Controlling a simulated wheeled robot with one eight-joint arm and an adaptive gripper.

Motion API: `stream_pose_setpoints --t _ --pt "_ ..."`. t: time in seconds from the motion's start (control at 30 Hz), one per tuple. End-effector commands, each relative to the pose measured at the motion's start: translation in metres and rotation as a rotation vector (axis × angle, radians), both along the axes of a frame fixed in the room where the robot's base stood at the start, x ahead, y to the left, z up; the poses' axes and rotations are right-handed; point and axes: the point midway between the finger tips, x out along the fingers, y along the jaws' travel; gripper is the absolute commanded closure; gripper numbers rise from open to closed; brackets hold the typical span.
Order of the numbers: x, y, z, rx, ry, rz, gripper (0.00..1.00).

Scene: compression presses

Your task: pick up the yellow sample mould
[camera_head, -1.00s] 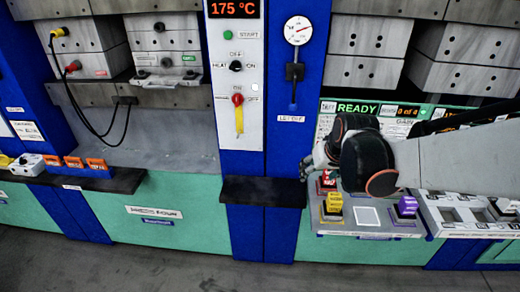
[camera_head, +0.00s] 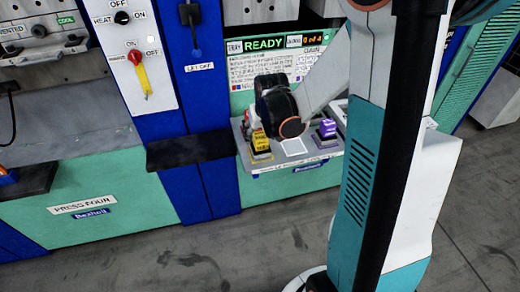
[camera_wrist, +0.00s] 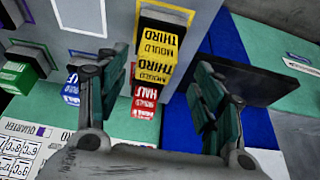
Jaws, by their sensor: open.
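The yellow sample mould (camera_wrist: 158,48), marked THIRD MOULD, stands on a grey tray. In the wrist view it is between and beyond my gripper's fingers. My gripper (camera_wrist: 162,62) is open, with one finger on each side of it in the picture and a wider gap on the right. I cannot tell whether either finger touches it. In the head view the yellow mould (camera_head: 261,142) shows just below my dark wrist, which hides its upper part and the fingers.
A red mould (camera_wrist: 145,103) stands close by the yellow one. A blue block (camera_wrist: 72,90) and a green block (camera_wrist: 20,77) are at left. A purple mould (camera_head: 326,130) stands right of a white square (camera_head: 293,147). A dark ledge (camera_head: 190,149) juts out left of the tray.

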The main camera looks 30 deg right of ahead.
Motion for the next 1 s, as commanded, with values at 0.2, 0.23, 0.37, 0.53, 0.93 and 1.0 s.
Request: stream_pose_setpoints --t 0.2,0.23,0.37,0.53,0.93,1.0 --pt "0.01 -0.007 -0.022 0.0 0.0 -0.001 0.38" --pt "0.012 -0.009 -0.026 0.0 0.0 -0.001 0.38" --pt "0.019 -0.011 -0.042 0.001 0.0 0.0 0.38" --pt "0.021 -0.012 -0.046 0.0 0.0 0.0 0.38" --pt "0.02 -0.012 -0.045 0.0 0.0 0.0 1.0" --pt "0.02 -0.012 -0.045 0.0 0.0 0.0 1.0"
